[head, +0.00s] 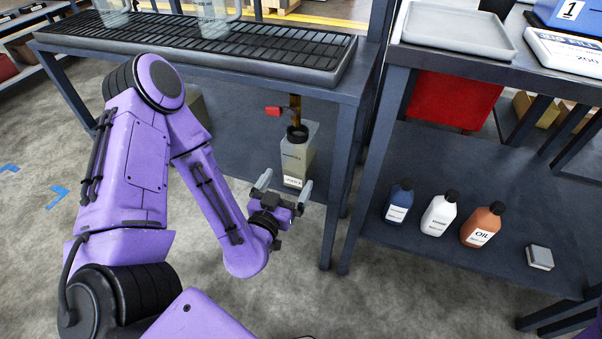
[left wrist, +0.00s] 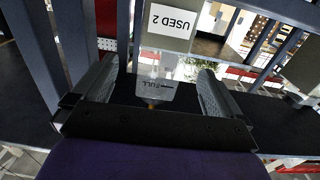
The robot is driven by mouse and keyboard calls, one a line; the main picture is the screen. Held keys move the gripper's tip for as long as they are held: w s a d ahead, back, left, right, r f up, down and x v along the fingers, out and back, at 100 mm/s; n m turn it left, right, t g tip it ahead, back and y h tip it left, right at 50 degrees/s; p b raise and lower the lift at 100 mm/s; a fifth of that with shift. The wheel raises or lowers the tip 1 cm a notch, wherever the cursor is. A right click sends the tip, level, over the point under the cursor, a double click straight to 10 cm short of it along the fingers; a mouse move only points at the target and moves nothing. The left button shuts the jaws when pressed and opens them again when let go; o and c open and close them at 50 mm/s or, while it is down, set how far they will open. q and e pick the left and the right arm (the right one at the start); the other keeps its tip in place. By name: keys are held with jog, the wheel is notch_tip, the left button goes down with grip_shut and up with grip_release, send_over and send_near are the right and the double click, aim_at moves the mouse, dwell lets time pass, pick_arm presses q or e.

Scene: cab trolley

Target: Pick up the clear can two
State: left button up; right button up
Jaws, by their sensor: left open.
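A translucent grey-green can (head: 296,153) with a black cap stands upright on the lower shelf, under a tap with a red handle. A white label sits low on its front. In the left wrist view a clear can (left wrist: 158,88) carries a label reading "USED 2" and a "FULL" mark. My left gripper (head: 285,187) is open and empty, in front of the can. Its two fingers (left wrist: 158,85) appear on either side of the can in the wrist view; I cannot tell whether they touch it. My right gripper is not in view.
A black grate tray (head: 190,45) with clear containers tops the left bench. The right bench's lower shelf holds a blue bottle (head: 399,201), a white bottle (head: 438,214), an orange oil bottle (head: 482,225) and a small grey block (head: 539,257). A bench leg (head: 334,215) stands right of the gripper.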

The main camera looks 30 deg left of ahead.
aim_at(301, 153)
pick_arm(q)
jog(key=x, duration=0.5)
jog(key=b+x, duration=0.1)
jog(key=x, duration=0.4)
jog(key=shift+w+a, duration=0.2)
jog(key=shift+a, duration=0.1)
jog(key=shift+r, duration=0.1)
jog(key=c, duration=1.7)
jog(key=shift+o, duration=0.2)
jog(key=shift+r+p, duration=0.3)
jog(key=shift+r, duration=0.05)
jog(key=v, duration=0.9)
jog(key=shift+s+d+p, duration=0.15)
jog(key=shift+s+p, duration=0.15)
jog(key=shift+p, duration=0.05)
jog(key=p+v, duration=0.6)
jog(key=v, duration=0.2)
jog(key=shift+s, duration=0.25)
jog(key=shift+r, duration=0.1)
